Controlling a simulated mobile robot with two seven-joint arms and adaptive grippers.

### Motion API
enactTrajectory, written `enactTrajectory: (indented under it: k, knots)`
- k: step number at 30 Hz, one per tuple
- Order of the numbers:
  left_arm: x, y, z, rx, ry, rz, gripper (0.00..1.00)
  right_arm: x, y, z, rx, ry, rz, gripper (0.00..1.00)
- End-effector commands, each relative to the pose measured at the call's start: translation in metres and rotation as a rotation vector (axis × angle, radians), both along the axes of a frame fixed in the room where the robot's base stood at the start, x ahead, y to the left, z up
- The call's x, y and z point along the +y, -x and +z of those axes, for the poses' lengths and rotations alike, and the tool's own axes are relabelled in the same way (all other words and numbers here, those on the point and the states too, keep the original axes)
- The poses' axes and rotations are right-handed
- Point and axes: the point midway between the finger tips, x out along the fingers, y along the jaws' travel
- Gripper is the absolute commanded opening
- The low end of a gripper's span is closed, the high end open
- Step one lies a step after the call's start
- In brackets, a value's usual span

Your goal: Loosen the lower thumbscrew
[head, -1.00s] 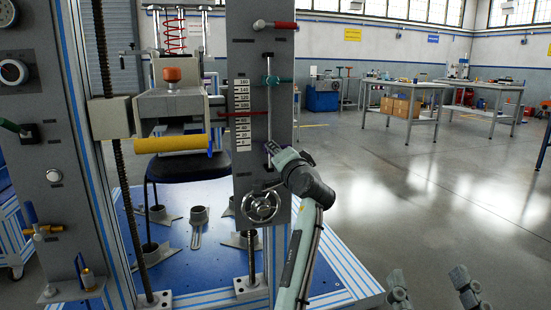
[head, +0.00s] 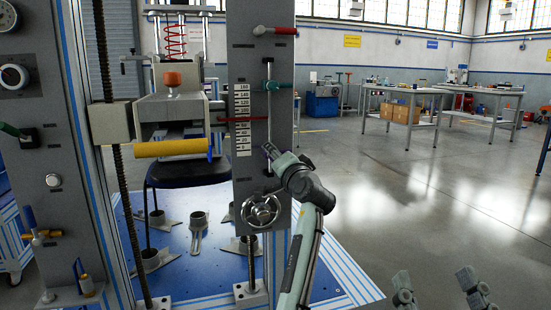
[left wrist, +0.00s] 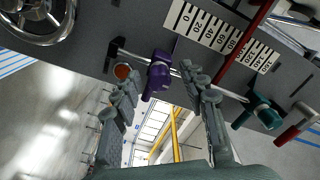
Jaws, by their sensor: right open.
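The lower thumbscrew is purple (left wrist: 160,72) and sits on a thin rod along the grey panel (head: 243,60). In the left wrist view it lies between the spread fingers of my left gripper (left wrist: 168,92), with visible space on both sides. A teal upper thumbscrew (head: 277,82) sits higher on the same rod and also shows in the left wrist view (left wrist: 263,110). In the head view my left gripper (head: 272,156) is at the panel and largely hides the purple thumbscrew. My right gripper (head: 437,290) is open and empty at the bottom right.
A handwheel (head: 262,210) is below the left gripper. A white scale (head: 242,120), a red pointer (head: 250,118) and a red-handled lever (head: 283,31) are close by on the panel. The floor at right is open.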

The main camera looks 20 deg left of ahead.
Motion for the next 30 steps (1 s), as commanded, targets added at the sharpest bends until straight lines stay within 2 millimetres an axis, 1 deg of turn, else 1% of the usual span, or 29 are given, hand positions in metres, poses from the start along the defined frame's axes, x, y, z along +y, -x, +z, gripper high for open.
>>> enactTrajectory:
  k: [5,8,11,18,21,25,30]
  knots:
    - [-0.001,0.002,-0.001,0.001,-0.001,0.0,0.43,0.0,0.0,0.0,0.001,0.001,0.0,0.62]
    - [-0.007,0.009,-0.001,0.0,0.0,-0.001,0.43,0.0,0.0,0.0,0.001,0.001,0.0,0.62]
    - [-0.017,0.024,-0.001,0.001,0.002,-0.003,0.43,0.0,0.0,0.0,0.0,0.0,0.0,0.62]
    - [-0.045,0.067,-0.001,0.001,0.0,-0.001,0.43,0.0,0.0,0.0,0.0,0.0,0.0,0.62]
    - [-0.055,0.082,-0.001,0.001,-0.001,-0.001,0.43,0.0,0.0,0.0,0.0,0.0,0.0,0.62]
    - [-0.063,0.094,-0.001,0.001,-0.001,0.0,0.43,0.0,0.0,0.0,0.0,0.0,0.0,0.62]
    - [-0.067,0.1,0.0,0.0,0.0,0.0,0.43,0.0,0.0,0.0,0.0,0.0,0.0,0.62]
